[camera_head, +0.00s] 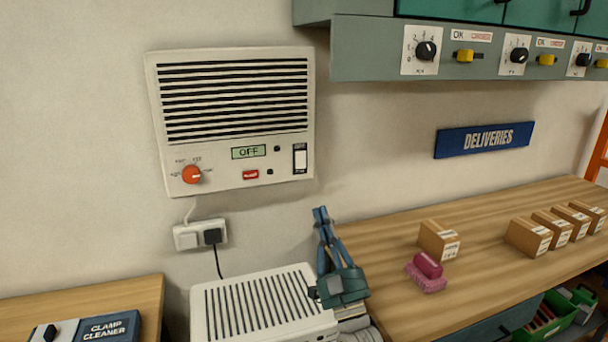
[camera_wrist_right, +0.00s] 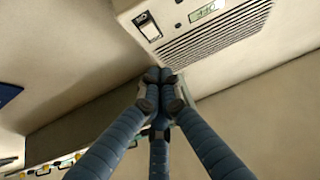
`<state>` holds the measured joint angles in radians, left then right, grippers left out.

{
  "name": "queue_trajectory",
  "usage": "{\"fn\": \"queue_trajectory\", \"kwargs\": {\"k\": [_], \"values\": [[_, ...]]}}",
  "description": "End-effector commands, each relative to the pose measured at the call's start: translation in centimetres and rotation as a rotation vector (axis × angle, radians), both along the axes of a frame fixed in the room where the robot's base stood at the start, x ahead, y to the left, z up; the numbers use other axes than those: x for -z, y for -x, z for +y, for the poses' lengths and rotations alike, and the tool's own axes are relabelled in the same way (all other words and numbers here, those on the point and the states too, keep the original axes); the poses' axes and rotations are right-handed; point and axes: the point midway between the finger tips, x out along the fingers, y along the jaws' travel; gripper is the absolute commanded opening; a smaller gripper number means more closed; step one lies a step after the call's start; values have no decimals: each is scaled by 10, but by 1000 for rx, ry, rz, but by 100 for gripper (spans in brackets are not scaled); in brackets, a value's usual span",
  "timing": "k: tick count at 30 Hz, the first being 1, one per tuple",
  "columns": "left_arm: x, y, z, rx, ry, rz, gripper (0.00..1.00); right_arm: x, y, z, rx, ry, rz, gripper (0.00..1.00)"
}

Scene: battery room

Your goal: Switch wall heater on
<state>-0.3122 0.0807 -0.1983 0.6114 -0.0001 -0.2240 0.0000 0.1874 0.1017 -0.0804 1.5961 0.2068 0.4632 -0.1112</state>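The wall heater (camera_head: 235,120) is a cream box on the wall with a black slatted grille. Its small display (camera_head: 249,152) reads OFF. A white rocker switch (camera_head: 300,159) in a dark frame sits at its lower right, and an orange-red dial (camera_head: 192,174) at its lower left. My right gripper (camera_head: 320,212) points up below and right of the heater, apart from it, with its fingertips together and nothing seen between them. In the right wrist view the closed fingertips (camera_wrist_right: 160,76) lie near the heater's edge, close to the rocker switch (camera_wrist_right: 148,27). My left gripper is not in view.
A white slatted unit (camera_head: 262,305) stands below the heater. A wall socket (camera_head: 200,235) with a black plug is above it. A wooden bench (camera_head: 390,285) at right holds cardboard boxes (camera_head: 440,240) and a pink brush (camera_head: 427,272). A grey-green cabinet (camera_head: 365,52) overhangs at upper right.

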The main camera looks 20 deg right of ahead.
Motion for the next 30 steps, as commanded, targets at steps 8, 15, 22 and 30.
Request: {"fn": "queue_trajectory", "kwargs": {"k": [8,15,22,30], "values": [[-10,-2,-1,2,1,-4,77,-22,-24,1,-1,1,-2,0],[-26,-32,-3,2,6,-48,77,-55,-65,2,1,1,-1,0],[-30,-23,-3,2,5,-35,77,-60,-100,4,0,2,3,0],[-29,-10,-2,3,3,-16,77,-57,-117,4,-1,1,1,0]]}}
